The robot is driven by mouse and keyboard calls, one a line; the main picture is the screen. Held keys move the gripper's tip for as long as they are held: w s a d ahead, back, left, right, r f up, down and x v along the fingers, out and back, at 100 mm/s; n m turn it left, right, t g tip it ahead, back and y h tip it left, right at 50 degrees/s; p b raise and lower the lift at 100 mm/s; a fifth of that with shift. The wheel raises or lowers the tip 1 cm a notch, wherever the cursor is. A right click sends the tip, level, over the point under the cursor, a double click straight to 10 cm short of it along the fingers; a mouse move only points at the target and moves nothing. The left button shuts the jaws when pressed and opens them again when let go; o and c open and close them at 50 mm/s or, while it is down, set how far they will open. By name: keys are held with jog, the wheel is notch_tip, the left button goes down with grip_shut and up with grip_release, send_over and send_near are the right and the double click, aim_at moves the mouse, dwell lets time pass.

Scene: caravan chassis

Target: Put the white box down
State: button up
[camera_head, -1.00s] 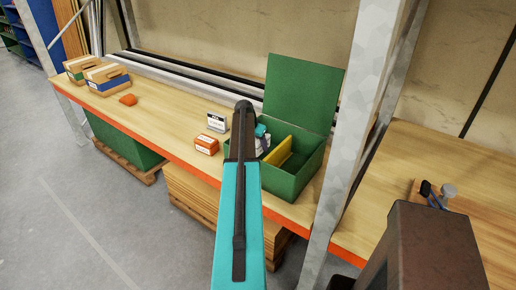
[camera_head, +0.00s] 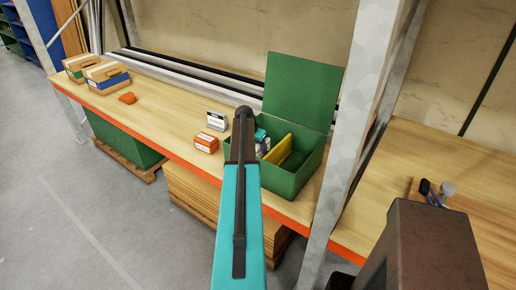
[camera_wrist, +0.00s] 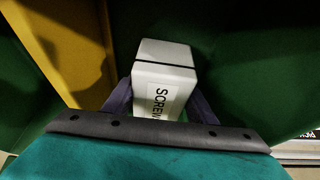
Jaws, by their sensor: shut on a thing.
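The white box (camera_wrist: 162,80) shows in the wrist view with a black stripe and a label reading "SCREW". My gripper (camera_wrist: 160,98) is shut on it, one dark finger on each side. Dark green walls of the green bin surround it in that view, with a yellow divider to the left. In the head view my arm hides most of the gripper and the white box. The open green bin (camera_head: 291,182) stands on the wooden shelf, with its lid (camera_head: 299,90) up at the back and the yellow divider (camera_head: 279,150) inside. Whether the box touches the bin floor cannot be told.
A small orange-and-white box (camera_head: 206,143) and a white sign (camera_head: 216,120) stand left of the bin on the shelf (camera_head: 165,112). A grey upright post (camera_head: 352,120) is close on the right. Cardboard bins (camera_head: 107,77) sit far left.

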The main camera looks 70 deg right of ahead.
jog(key=shift+f, duration=0.2)
jog(key=o, duration=1.4)
jog(key=shift+r+p, duration=0.45)
jog(key=shift+r, duration=0.25)
jog(key=shift+w+a+r+b, duration=0.1)
jog(key=shift+a+r+b, duration=0.05)
jog(key=shift+r+b, duration=0.15)
jog(key=b+v, duration=0.3)
jog(key=v, duration=0.8)
jog(key=shift+a, duration=0.15)
jog(key=shift+r, duration=0.15)
